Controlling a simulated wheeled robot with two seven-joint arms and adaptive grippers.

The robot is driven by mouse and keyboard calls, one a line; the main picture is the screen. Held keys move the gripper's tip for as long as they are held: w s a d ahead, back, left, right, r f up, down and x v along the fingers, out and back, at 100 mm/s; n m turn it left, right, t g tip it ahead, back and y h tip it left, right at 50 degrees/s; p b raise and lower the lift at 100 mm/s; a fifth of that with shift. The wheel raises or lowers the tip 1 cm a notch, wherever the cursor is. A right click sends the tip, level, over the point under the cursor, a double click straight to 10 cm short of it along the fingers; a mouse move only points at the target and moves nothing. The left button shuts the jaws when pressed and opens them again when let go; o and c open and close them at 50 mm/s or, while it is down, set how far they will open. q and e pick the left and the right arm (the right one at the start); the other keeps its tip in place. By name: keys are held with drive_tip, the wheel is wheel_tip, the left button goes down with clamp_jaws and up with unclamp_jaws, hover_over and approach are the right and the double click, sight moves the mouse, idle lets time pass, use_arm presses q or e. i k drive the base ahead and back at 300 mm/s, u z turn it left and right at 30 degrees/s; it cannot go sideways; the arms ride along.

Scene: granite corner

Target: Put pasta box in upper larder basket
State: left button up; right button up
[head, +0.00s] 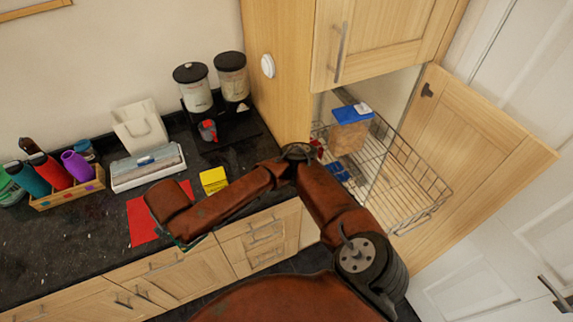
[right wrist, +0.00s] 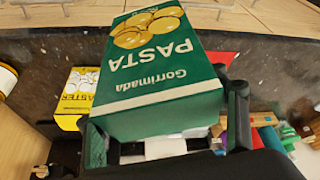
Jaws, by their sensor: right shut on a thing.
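The green pasta box (right wrist: 160,75), with white lettering and a picture of yellow pasta, fills the middle of the right wrist view. My right gripper (right wrist: 165,112) is shut on it, a finger at either side. In the head view my right arm bends left over the counter's front edge; its wrist hides the gripper and nearly all of the box. The larder basket (head: 436,190), a wire basket, is pulled out of the tall cupboard at the right, far from the held box. Whether another basket hangs below is hidden. My left gripper is not in view.
A tan box with a blue top (head: 351,116) and a blue item (head: 338,172) are in the basket's left part; its right part looks free. The larder door (head: 475,155) stands open. A yellow box (head: 213,180) and a red mat (head: 140,222) are on the counter.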

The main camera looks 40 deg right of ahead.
sight(345, 175)
drive_tip(key=z, duration=1.5)
